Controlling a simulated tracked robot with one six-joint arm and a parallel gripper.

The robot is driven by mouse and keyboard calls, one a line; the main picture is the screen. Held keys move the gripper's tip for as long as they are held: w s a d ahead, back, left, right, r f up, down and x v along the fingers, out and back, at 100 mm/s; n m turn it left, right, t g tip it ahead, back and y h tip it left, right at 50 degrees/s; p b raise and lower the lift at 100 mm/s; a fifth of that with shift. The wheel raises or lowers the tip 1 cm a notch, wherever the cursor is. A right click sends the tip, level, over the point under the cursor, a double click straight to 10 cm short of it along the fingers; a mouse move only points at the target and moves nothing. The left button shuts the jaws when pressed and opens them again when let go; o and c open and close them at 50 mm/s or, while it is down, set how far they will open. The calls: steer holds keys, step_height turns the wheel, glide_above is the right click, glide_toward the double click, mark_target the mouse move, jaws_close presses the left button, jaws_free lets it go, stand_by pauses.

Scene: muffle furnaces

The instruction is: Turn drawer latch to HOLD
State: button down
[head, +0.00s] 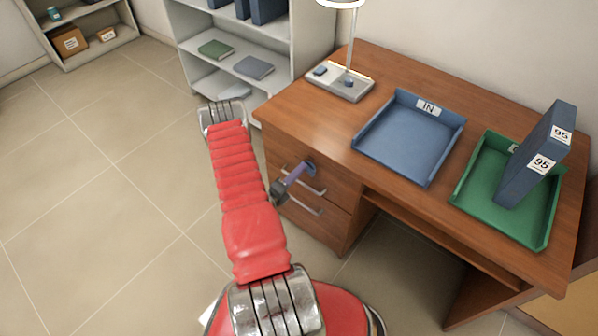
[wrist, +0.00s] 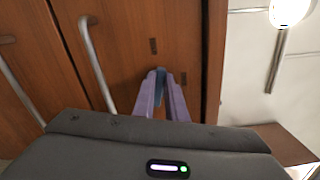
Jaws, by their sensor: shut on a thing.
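My gripper (head: 301,171) is at the front of the desk's upper drawer, near its top edge. In the wrist view its two purple fingers (wrist: 160,90) are shut on a small blue drawer latch (wrist: 160,72). Only a narrow part of the latch shows between the fingertips; the rest is hidden. Two small dark marks are on the wood by the latch, one above the fingertips (wrist: 153,46) and one to their right (wrist: 183,77). They are too small to read, and which one the latch points to I cannot tell. The upper drawer's handle (wrist: 95,60) is left of the fingers.
On the desk (head: 300,105) are a lamp (head: 345,85), a blue IN tray (head: 400,145) and a green tray (head: 490,215) with a blue binder (head: 535,160) marked 95. Grey shelves (head: 185,60) stand behind. The floor (head: 110,200) at left is clear.

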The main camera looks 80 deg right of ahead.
steer(key=shift+w+f+n, duration=0.15)
steer(key=shift+n, duration=0.65)
steer(key=shift+w+f+n, duration=0.1)
steer(key=shift+f+n, duration=0.05)
steer(key=shift+n, duration=0.65)
steer(key=c, duration=1.8)
jaws_free()
steer(key=shift+s, duration=0.1)
steer(key=shift+a, duration=0.1)
steer(key=v, duration=1.3)
steer(key=shift+w+a, duration=0.2)
steer(key=shift+a, duration=0.05)
